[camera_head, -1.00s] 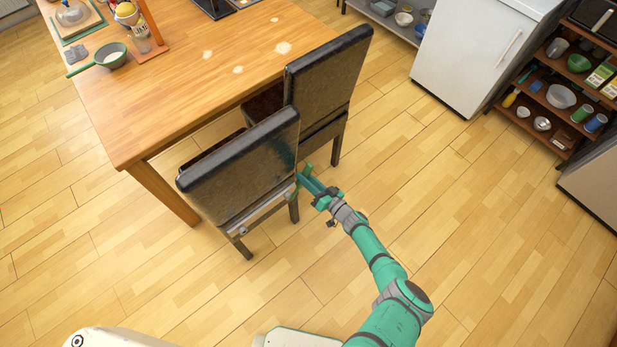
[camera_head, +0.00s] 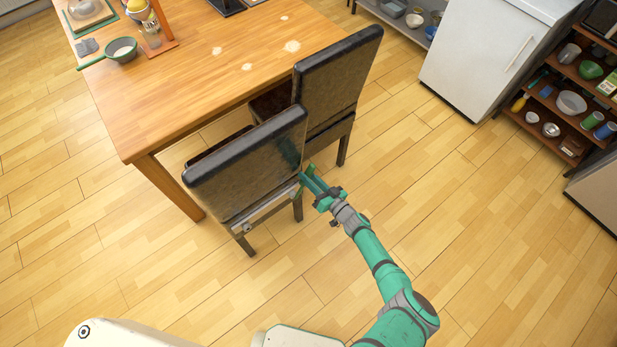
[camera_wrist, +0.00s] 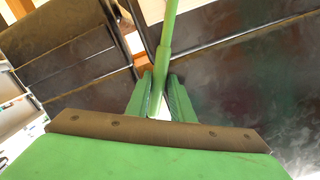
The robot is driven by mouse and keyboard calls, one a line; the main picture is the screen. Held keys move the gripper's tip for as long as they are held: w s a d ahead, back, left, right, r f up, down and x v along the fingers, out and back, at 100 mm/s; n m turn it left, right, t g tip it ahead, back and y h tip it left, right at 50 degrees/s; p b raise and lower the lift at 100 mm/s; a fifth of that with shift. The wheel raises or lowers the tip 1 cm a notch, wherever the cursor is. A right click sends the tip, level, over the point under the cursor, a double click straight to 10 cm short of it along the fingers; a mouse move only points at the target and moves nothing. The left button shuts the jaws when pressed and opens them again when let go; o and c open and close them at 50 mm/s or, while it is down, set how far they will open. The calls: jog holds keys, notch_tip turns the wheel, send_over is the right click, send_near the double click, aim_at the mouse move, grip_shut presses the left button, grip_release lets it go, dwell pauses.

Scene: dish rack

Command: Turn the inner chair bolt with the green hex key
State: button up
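The near dark chair (camera_head: 240,165) has a pale metal strip (camera_head: 262,210) along the lower edge of its back. My gripper (camera_head: 309,178) is at the right end of that strip, by the chair's lower right corner. In the wrist view, the green hex key (camera_wrist: 166,50) sits between the two green fingers (camera_wrist: 161,97). Its shaft runs up past a dark chair edge to the top of the picture. The fingers appear closed on its lower part. The key's far end is out of the wrist view. I cannot make out the inner bolt.
A second dark chair (camera_head: 338,80) stands just behind and right of the near one. Both are at the wooden table (camera_head: 150,90), which holds a green-handled pan (camera_head: 121,49). A white cabinet (camera_head: 480,50) and a shelf (camera_head: 570,105) stand at right. The floor (camera_head: 470,220) to the right is clear.

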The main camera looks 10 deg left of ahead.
grip_shut()
jog(key=shift+s+d, duration=0.1)
jog(key=shift+d, duration=0.05)
jog(key=shift+s+d, duration=0.15)
jog(key=shift+d, duration=0.1)
jog(key=shift+s+d, duration=0.3)
jog(key=shift+d, duration=0.1)
dwell(0.7)
jog(key=shift+v, duration=1.4)
jog(key=shift+s+f, duration=0.1)
